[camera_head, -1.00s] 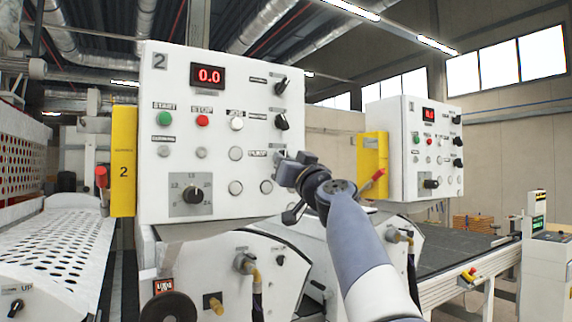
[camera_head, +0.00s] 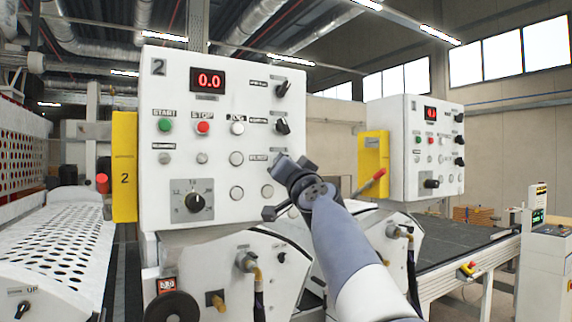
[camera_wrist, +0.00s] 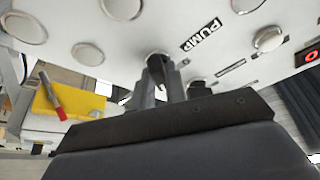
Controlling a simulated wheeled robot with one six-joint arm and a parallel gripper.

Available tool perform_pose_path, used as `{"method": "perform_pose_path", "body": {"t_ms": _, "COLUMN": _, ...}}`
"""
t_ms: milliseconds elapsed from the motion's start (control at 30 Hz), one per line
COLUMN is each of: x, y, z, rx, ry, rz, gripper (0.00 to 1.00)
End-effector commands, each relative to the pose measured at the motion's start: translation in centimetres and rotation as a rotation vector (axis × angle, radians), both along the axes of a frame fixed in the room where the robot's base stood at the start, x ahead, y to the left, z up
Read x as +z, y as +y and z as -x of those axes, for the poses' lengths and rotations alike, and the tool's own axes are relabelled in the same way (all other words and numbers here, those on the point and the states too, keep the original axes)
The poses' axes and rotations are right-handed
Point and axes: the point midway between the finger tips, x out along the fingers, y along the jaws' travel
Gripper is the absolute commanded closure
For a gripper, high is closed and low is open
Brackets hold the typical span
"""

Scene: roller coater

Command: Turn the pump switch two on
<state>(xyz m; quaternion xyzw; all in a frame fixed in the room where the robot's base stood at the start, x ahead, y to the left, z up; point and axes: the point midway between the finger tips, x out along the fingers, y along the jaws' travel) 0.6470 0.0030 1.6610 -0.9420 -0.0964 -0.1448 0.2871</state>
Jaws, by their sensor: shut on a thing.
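The white control panel marked 2 (camera_head: 225,75) faces me in the head view. Its PUMP label shows in the wrist view (camera_wrist: 201,35), and the pump switch (camera_wrist: 157,56) sits beside it. My gripper (camera_head: 281,163) is at the lower right of the panel and covers the switch in the head view. In the wrist view my gripper (camera_wrist: 167,82) has its two fingers close together around the switch knob, shut on it. The fingers hide much of the knob, so its exact turn angle cannot be told.
Other black knobs (camera_head: 283,127) and round buttons (camera_head: 236,159) lie close by on the panel. A yellow box (camera_head: 373,152) with a red-tipped lever and a second panel (camera_head: 412,150) stand to the right. Hoses and fittings (camera_head: 245,262) are below.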

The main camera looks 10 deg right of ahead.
Motion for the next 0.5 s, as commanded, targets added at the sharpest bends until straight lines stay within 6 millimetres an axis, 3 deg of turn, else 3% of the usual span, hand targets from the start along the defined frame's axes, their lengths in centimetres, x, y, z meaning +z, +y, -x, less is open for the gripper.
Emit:
{"method": "perform_pose_path", "body": {"t_ms": 233, "x": 0.01, "y": -0.02, "z": 0.01, "rx": 0.000, "ry": -0.001, "rz": -0.002, "gripper": 1.00}}
{"method": "perform_pose_path", "body": {"t_ms": 267, "x": 0.01, "y": -0.02, "z": 0.00, "rx": 0.000, "ry": -0.001, "rz": -0.002, "gripper": 0.84}}
{"method": "perform_pose_path", "body": {"t_ms": 500, "x": -0.01, "y": -0.01, "z": 0.00, "rx": 0.000, "ry": 0.000, "rz": -0.001, "gripper": 0.65}}
